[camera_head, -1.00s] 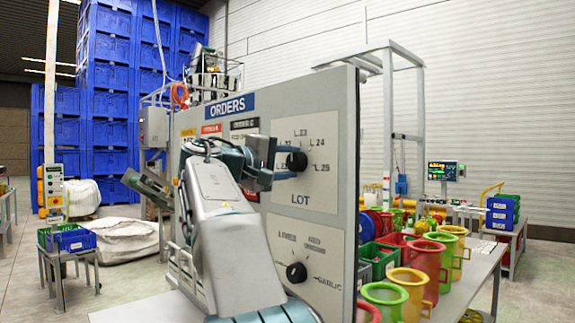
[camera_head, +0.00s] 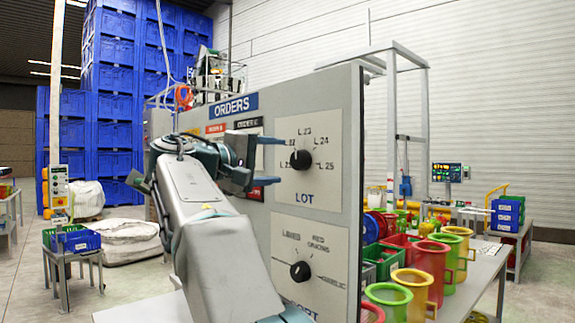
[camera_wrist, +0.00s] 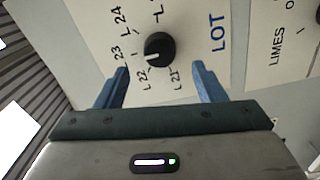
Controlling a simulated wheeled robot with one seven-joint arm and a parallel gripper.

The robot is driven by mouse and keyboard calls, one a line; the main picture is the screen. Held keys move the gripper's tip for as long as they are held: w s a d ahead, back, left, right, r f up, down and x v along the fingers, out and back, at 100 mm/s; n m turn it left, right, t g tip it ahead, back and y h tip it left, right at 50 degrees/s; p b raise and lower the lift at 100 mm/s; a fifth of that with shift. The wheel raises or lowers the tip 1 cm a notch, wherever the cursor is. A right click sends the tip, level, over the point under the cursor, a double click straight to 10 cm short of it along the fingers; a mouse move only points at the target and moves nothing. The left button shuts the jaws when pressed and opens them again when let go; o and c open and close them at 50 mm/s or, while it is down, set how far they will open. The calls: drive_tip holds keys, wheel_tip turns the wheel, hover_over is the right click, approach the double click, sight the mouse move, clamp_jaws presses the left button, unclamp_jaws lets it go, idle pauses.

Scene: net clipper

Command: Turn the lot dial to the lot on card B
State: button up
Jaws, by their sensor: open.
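The lot dial (camera_head: 301,159) is a black round knob on a white plate marked LOT, with labels L21 to L25 around it. In the wrist view the dial (camera_wrist: 159,49) sits ahead of my gripper (camera_wrist: 160,85), between the lines of its two blue fingers. Its pale pointer mark lies toward the L22 side. My gripper (camera_head: 272,161) is open and empty, left of the dial in the head view, with its fingers directed at the plate and apart from the knob. The order cards under the ORDERS sign (camera_head: 233,105) are partly hidden by my arm; card B's lot cannot be read.
A second dial (camera_head: 300,271) with crop names sits below on the same grey panel (camera_head: 340,110). Coloured mugs (camera_head: 388,298) and bins stand on the table right of the panel. Blue crates (camera_head: 112,120) are stacked at the back left.

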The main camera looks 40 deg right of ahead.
drive_tip(key=a, duration=0.8)
drive_tip(key=shift+s, duration=0.3)
wheel_tip(320, 180, down, 20)
drive_tip(key=s+a+n+t+y+p, duration=0.2)
drive_tip(key=n+t+y, duration=0.15)
drive_tip(key=y, duration=0.45)
drive_tip(key=s+a+f+m+g+y+p, duration=0.1)
drive_tip(key=s+a+f+y, duration=0.4)
drive_tip(key=s+f, duration=0.3)
drive_tip(key=s+a+f+m+g+y+p, duration=0.1)
drive_tip(key=s+a+f+y, duration=0.4)
drive_tip(key=f, duration=1.1)
drive_tip(key=s+a, duration=0.3)
drive_tip(key=shift+a+p, duration=0.25)
drive_tip(key=shift+p, duration=0.1)
